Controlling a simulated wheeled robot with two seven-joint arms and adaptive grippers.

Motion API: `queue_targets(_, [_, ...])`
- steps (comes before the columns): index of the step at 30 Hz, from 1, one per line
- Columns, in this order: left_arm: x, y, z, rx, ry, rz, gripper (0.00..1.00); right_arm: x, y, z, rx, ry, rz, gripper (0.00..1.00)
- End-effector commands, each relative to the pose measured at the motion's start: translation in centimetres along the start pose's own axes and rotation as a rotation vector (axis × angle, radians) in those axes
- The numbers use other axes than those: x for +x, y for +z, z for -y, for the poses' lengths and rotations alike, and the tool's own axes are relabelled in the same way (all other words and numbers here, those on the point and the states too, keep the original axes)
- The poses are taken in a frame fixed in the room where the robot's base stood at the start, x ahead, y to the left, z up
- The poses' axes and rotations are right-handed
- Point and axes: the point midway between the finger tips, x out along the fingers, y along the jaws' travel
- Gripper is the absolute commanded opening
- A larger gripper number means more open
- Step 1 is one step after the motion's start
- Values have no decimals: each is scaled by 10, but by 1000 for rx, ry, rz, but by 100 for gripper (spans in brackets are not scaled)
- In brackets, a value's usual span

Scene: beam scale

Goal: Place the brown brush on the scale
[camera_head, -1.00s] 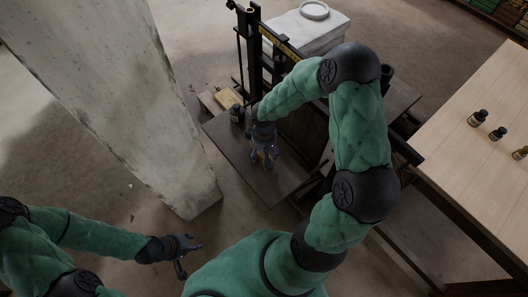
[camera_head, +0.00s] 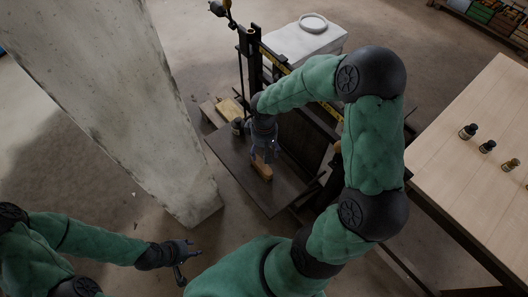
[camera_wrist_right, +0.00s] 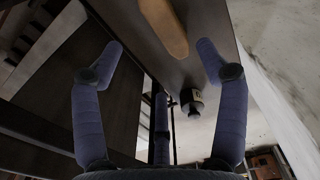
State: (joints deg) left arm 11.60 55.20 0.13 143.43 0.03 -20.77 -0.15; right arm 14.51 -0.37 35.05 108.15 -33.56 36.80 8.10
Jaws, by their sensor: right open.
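The brown brush (camera_head: 262,170) lies on the dark platform of the beam scale (camera_head: 272,202), near its middle. In the right wrist view the brush (camera_wrist_right: 165,27) lies just beyond the fingertips, across the space between them. My right gripper (camera_head: 264,151) is right above the brush, pointing down; its arm hides part of the scale. In its wrist view the right gripper (camera_wrist_right: 160,47) has its fingers spread with nothing between them. My left gripper (camera_head: 188,258) is open and empty at lower left, away from the scale.
A small dark bottle (camera_head: 237,124) stands by the platform's far-left edge and shows in the wrist view (camera_wrist_right: 192,102). A concrete pillar (camera_head: 125,110) stands left. A wooden table (camera_head: 475,190) with several small bottles is at right. A white block (camera_head: 305,42) is behind.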

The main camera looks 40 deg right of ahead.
Motion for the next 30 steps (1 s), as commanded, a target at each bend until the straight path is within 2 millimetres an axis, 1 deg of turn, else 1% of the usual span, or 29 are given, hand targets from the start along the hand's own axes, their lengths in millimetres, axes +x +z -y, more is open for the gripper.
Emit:
queue_targets(2, [-2, 0, -1, 0, 0, 0, 40, -4, 0, 1, 0, -3, 0, 74])
queue_targets(5, [-2, 0, -1, 0, 0, 0, 40, 5, 1, 12, -4, -29, 1, 74])
queue_targets(8, [-2, 0, -1, 0, 0, 0, 40, 24, 2, 34, -3, -86, -1, 74])
queue_targets(12, [-2, 0, -1, 0, 0, 0, 40, 61, 7, 78, 17, -192, -7, 74])
queue_targets(14, [-2, 0, -1, 0, 0, 0, 40, 75, 10, 96, 35, -232, -11, 74])
queue_targets(15, [-2, 0, -1, 0, 0, 0, 40, 84, 14, 108, 47, -256, -13, 74])
queue_targets(18, [-2, 0, -1, 0, 0, 0, 40, 106, 24, 134, 86, -307, -14, 74])
queue_targets(21, [-2, 0, -1, 0, 0, 0, 40, 126, 37, 157, 129, -342, -14, 74])
queue_targets(25, [-2, 0, -1, 0, 0, 0, 40, 150, 56, 180, 189, -363, -11, 74])
queue_targets(30, [-2, 0, -1, 0, 0, 0, 40, 171, 80, 197, 250, -359, -9, 74])
